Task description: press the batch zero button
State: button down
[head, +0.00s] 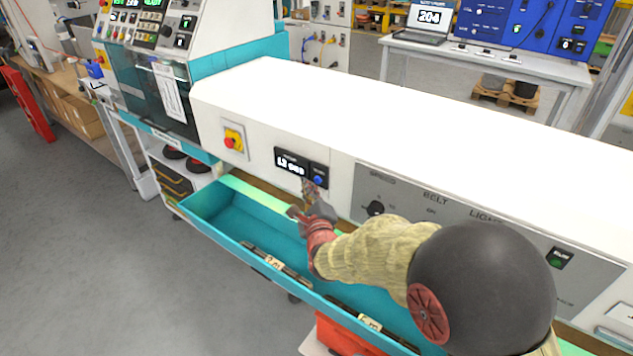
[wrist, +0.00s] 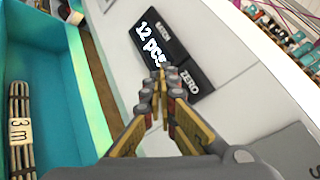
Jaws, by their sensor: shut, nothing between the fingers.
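The batch counter (head: 291,162) is a dark display on the white machine front. In the wrist view the counter (wrist: 152,38) reads "12 pcs" beside the word BATCH. The batch zero button (head: 318,180) is blue, on a small dark plate at the display's right end. In the wrist view the plate's ZERO label (wrist: 190,84) shows, but the button is hidden behind my fingertips. My gripper (head: 309,188) is shut and empty, its tips just below and left of the button. In the wrist view my gripper (wrist: 158,78) points at the plate; I cannot tell whether it touches.
A teal open drawer (head: 222,208) lies below the machine front, with bundles labelled by length; one bundle (wrist: 20,128) reads "3 m". A red-and-yellow stop button (head: 233,141) is left of the counter. A grey belt panel (head: 400,198) is to the right.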

jog(key=shift+w+d+b, duration=0.15)
jog(key=shift+b, duration=0.25)
jog(key=shift+w+d, duration=0.15)
jog(key=shift+w+d+b, duration=0.25)
jog(key=shift+w+b, duration=0.1)
jog(key=shift+b, duration=0.35)
dwell(0.6)
jog(key=shift+s+a, duration=0.1)
jog(key=shift+s+a+b, duration=0.35)
jog(key=shift+s+a, duration=0.05)
jog(key=shift+s, duration=0.15)
dwell(0.4)
jog(key=s+a, duration=0.1)
jog(key=s, duration=0.1)
jog(key=s+a+b, duration=0.1)
jog(key=s+a, duration=0.1)
dwell(0.4)
dwell(0.5)
